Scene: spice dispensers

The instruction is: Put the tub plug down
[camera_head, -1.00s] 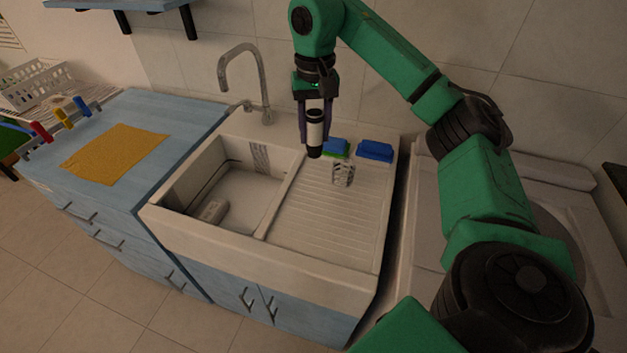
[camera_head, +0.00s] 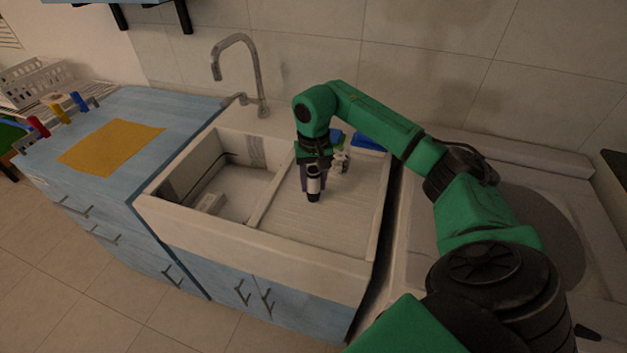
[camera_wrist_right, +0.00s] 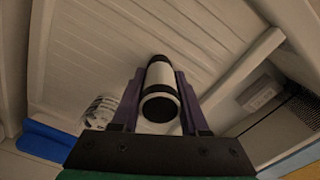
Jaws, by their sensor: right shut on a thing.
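The tub plug (camera_head: 314,184), a short cylinder with a pale band and black ends, is between the fingers of my right gripper (camera_head: 312,178). The right gripper is shut on it and points down over the left part of the sink's ribbed drainboard (camera_head: 335,215). In the right wrist view the plug (camera_wrist_right: 160,92) sits between the two purple fingers, with the ribbed board (camera_wrist_right: 95,50) beyond it. I cannot tell whether its lower end touches the board. My left gripper is not in view.
A patterned glass (camera_head: 342,160) and a blue sponge (camera_head: 370,143) stand behind the gripper. The faucet (camera_head: 260,80) rises at the back. The front of the drainboard is clear.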

